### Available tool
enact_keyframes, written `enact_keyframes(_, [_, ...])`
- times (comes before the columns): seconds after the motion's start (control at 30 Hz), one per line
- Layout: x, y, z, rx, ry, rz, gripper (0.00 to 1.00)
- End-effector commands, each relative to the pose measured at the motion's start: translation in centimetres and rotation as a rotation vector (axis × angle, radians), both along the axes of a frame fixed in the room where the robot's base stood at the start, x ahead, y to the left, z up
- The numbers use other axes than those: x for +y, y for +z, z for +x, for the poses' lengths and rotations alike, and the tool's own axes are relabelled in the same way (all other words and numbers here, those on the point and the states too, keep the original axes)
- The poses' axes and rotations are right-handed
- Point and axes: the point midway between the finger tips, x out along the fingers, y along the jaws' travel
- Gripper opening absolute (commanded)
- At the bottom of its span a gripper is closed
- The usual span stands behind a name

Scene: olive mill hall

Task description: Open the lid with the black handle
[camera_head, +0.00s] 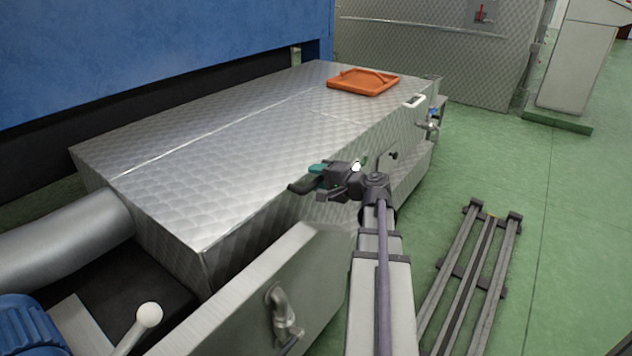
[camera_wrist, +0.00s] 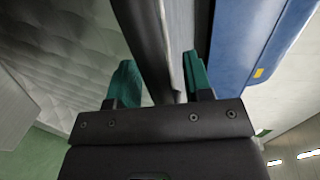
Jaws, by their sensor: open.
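The quilted-pattern metal lid (camera_head: 215,150) forms the top of a long steel housing and lies flat and closed. A black handle (camera_head: 301,186) shows at its front side, partly hidden by my gripper (camera_head: 318,177). In the wrist view the black handle (camera_wrist: 146,45) is a dark bar running between the two green fingertips of my gripper (camera_wrist: 160,82). The fingers are open, one on each side of the bar. I cannot tell whether either finger touches it. The patterned metal (camera_wrist: 60,60) fills the left of the wrist view.
An orange tray-like piece (camera_head: 362,83) lies on the lid's far end, with a white handle (camera_head: 414,101) nearby. A grey pipe (camera_head: 70,238) and a white-knobbed lever (camera_head: 148,315) are at left. A blue machine wall (camera_head: 150,50) stands behind.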

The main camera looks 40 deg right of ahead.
Motion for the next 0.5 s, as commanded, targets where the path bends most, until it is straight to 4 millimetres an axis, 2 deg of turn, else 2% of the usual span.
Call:
enact_keyframes(0.1, [0.21,-0.19,0.79,0.0,0.0,-0.001,0.46])
enact_keyframes(0.3, [0.24,-0.14,0.8,0.0,0.0,-0.001,0.46])
enact_keyframes(0.5, [0.23,-0.15,0.77,0.001,0.0,-0.001,0.28])
